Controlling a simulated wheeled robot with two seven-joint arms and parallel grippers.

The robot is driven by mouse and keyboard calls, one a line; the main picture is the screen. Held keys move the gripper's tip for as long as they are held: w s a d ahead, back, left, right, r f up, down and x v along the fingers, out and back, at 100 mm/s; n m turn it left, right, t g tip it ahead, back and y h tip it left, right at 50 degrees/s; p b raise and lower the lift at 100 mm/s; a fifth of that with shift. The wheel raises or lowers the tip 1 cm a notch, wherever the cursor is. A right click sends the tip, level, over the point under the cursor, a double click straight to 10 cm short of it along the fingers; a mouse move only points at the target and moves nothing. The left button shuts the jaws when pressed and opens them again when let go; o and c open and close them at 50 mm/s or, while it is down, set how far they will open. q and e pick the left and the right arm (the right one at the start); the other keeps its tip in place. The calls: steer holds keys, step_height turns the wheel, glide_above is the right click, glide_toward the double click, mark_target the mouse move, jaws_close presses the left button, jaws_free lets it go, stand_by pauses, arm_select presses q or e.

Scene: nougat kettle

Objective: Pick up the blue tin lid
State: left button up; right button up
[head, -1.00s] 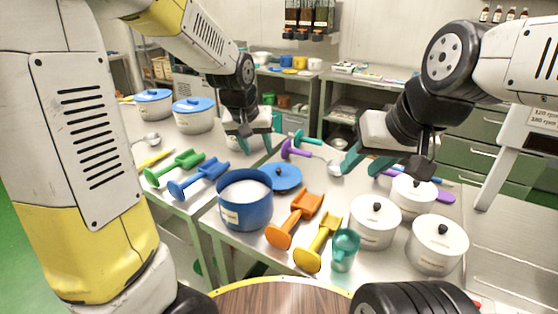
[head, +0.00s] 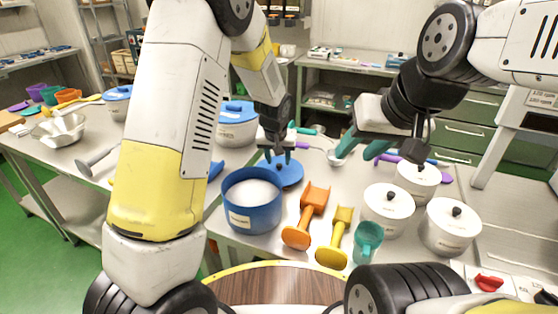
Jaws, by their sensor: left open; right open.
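The blue tin lid (head: 290,174) lies flat on the steel table, just behind the blue tin (head: 253,208) of white contents. My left gripper (head: 278,157) is directly above and behind the lid, fingers pointing down, open; I cannot tell whether the fingertips touch the knob. The tin's rim hides the lid's near left part.
An orange scoop (head: 306,218), a yellow scoop (head: 334,240) and a teal jug (head: 367,241) stand or lie right of the tin. Several white lidded pots (head: 388,212) fill the table's right. Blue-lidded white pots (head: 236,125) stand behind left. My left arm hides part of the left table.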

mark_target(279, 168)
arm_select(q)
steer(key=shift+x, duration=1.3)
jaws_close()
steer(key=shift+d, duration=0.1)
